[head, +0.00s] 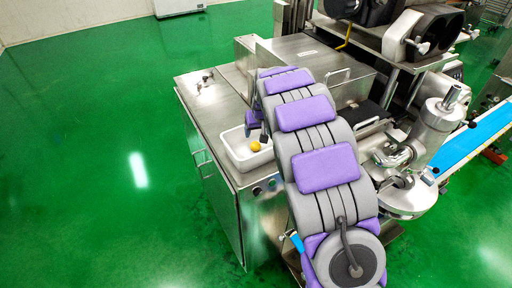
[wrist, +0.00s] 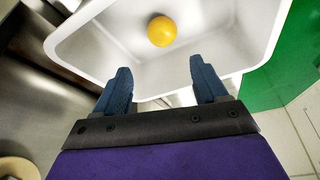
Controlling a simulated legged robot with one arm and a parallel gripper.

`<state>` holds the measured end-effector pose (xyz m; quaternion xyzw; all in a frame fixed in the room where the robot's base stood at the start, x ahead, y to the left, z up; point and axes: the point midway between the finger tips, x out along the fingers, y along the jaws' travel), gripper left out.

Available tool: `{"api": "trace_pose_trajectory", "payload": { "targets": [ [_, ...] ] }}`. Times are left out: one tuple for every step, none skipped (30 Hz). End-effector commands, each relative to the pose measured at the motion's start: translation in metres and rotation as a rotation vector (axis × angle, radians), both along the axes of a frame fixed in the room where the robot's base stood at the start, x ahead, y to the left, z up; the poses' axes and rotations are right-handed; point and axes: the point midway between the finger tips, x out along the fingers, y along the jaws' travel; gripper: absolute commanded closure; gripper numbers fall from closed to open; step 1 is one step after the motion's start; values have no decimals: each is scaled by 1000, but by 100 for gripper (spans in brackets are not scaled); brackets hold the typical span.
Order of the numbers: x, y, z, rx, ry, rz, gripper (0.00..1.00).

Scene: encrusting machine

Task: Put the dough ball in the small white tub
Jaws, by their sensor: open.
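The dough ball (head: 255,146) is small, round and yellow-orange. It lies inside the small white tub (head: 237,160) on the steel machine top. In the wrist view the ball (wrist: 162,31) rests on the floor of the tub (wrist: 82,57), clear of the walls. My gripper (wrist: 160,75) is open and empty, its two blue fingers apart and pointing toward the tub. The ball shows beyond the fingertips and is not between them. In the head view my gripper is mostly hidden behind my arm, close to the tub.
The tub sits on a steel cabinet top (head: 212,97) with a raised steel housing behind it. A metal nozzle unit (head: 435,125) and a blue conveyor belt (head: 470,140) stand on the right. Open green floor (head: 90,150) lies to the left.

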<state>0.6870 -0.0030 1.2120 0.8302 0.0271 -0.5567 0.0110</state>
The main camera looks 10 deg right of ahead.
Motion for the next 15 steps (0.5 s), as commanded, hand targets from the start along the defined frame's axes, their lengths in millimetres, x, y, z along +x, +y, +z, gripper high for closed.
{"api": "trace_pose_trajectory", "payload": {
  "targets": [
    [-1, 1, 2, -1, -1, 1, 28],
    [-1, 2, 4, -1, -1, 1, 28],
    [-3, 3, 7, -3, -1, 1, 28],
    [-4, 3, 10, -3, -1, 1, 28],
    [-5, 3, 14, -3, -1, 1, 28],
    [-8, 3, 20, -2, -2, 1, 28],
    [-10, 3, 26, -3, -3, 1, 28],
    [-12, 4, 32, -3, -5, 1, 28],
    [-15, 4, 41, -4, -7, 1, 28],
    [-17, 4, 47, -4, -7, 1, 28],
    [-20, 4, 53, -4, -6, 1, 28],
    [-24, 3, 61, -5, -3, 1, 28],
    [-26, 3, 67, -4, -4, 2, 28],
    [-28, 2, 74, -3, -5, 1, 28],
    [-31, 2, 83, -3, -8, 1, 28]
  ]
}}
